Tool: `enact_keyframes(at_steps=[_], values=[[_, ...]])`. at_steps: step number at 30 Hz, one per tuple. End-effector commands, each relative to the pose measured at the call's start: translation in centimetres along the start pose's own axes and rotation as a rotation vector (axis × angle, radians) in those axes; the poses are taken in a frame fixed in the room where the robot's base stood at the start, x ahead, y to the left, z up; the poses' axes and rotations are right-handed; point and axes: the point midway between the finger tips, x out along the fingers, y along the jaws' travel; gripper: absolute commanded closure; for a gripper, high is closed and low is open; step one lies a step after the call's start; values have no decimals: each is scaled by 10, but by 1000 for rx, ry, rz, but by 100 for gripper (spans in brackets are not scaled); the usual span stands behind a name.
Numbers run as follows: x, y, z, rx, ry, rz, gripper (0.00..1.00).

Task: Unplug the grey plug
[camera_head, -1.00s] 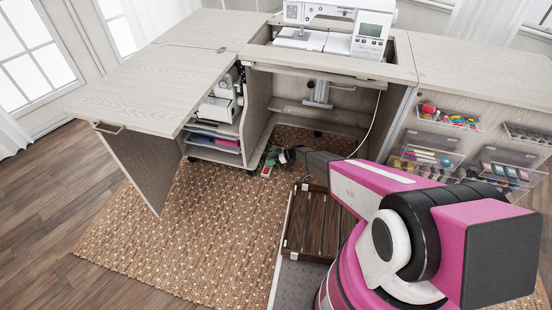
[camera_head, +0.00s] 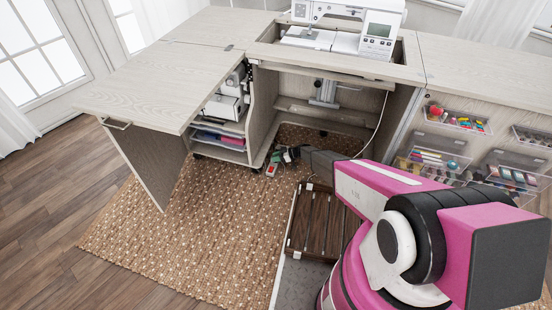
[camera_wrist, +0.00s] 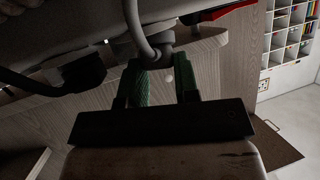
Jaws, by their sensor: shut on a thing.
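My gripper (camera_wrist: 163,85) is shut on the grey plug (camera_wrist: 157,52), which sits between its green fingers in the wrist view. A grey cord rises from the plug. In the head view the strip (camera_head: 272,168) lies on the woven rug under the cabinet, beside my gripper (camera_head: 283,154). The plug is too small to make out there.
A black plug (camera_wrist: 83,73) with its cord is left of my gripper in the wrist view. The sewing cabinet's top (camera_head: 170,70) overhangs, with open shelves (camera_head: 220,148) to the left and clear bins (camera_head: 428,160) to the right. The rug (camera_head: 190,230) is open in front.

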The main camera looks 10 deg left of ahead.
Motion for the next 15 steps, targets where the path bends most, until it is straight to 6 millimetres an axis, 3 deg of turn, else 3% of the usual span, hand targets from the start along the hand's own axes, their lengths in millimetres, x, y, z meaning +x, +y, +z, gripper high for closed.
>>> enact_keyframes(at_steps=[15], values=[[-7, -2, -17, 0, 0, 0, 100]])
